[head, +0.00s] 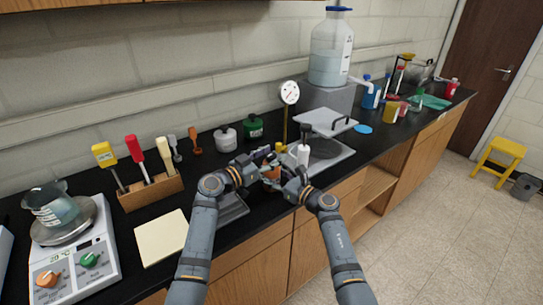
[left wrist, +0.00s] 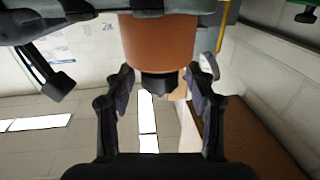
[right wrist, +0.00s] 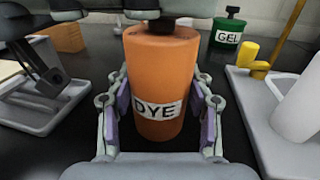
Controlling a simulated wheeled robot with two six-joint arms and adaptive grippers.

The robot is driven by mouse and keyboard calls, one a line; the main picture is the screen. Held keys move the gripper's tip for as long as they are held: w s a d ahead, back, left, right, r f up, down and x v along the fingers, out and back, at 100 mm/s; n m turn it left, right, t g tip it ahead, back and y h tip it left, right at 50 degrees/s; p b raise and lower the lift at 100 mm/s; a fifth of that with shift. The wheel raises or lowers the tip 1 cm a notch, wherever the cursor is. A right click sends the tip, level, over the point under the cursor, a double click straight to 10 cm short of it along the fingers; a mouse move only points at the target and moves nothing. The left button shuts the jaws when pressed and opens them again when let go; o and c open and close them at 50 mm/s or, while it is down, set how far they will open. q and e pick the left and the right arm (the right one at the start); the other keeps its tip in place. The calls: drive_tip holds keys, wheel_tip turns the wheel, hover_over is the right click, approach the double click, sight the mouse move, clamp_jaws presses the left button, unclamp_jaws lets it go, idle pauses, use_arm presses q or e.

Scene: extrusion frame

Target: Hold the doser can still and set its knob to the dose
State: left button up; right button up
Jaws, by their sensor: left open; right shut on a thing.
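The doser can is an orange cylinder labelled DYE (right wrist: 160,85) with a black knob (right wrist: 160,24) on top. In the head view the can (head: 271,173) is small and partly covered by my grippers. My right gripper (right wrist: 165,108) is shut on the can's sides and holds it upright. My left gripper (left wrist: 160,88) is open over the can's top, with the black knob (left wrist: 158,84) between its fingers and gaps on both sides. The can's orange body (left wrist: 160,40) shows beyond the knob. No dose marking on the can is readable.
A green can labelled GEL (right wrist: 230,30) and a white can (head: 225,139) stand at the back. A grey tray (head: 232,207) lies left of the can. A grey plate with a white bottle (head: 302,154) is at the right. The front left counter holds a scale (head: 84,255).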

use_arm(q)
clamp_jaws()
idle(0.4)
drive_tip(key=shift+w+d+g, duration=0.1)
drive_tip(key=shift+g, duration=0.2)
drive_tip(key=shift+m+g+h, duration=1.1)
drive_tip(key=shift+m+g, duration=0.3)
drive_tip(key=shift+g, duration=0.35)
drive_tip(key=shift+m+g+h, duration=1.1)
drive_tip(key=shift+m+g, duration=0.3)
drive_tip(key=shift+g, duration=0.65)
unclamp_jaws()
